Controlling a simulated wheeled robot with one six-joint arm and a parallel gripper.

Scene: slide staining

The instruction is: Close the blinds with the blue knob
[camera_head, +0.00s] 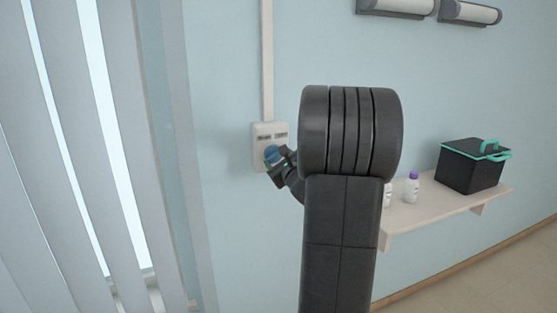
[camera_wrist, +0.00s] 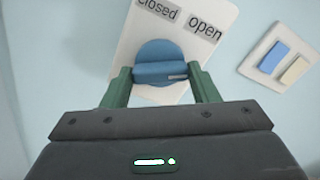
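The blue knob (camera_wrist: 160,62) sits on a white wall plate (camera_wrist: 125,45) with the labels "closed" on the left and "open" on the right. A small grey mark shows at the right end of the knob's bar. My gripper (camera_wrist: 160,80) has its green fingers on either side of the knob, apart, with a narrow gap seeming to show at each side. In the head view the knob (camera_head: 271,153) is partly hidden by my gripper (camera_head: 278,165). The blinds (camera_head: 90,150) hang at the left, their vertical slats apart with bright light between them.
A second white plate (camera_wrist: 250,70) with a blue and a cream rocker is right of the knob in the wrist view. A shelf (camera_head: 435,208) at right holds white bottles (camera_head: 411,190) and a black box (camera_head: 470,168) with a teal handle. My arm hides the wall's middle.

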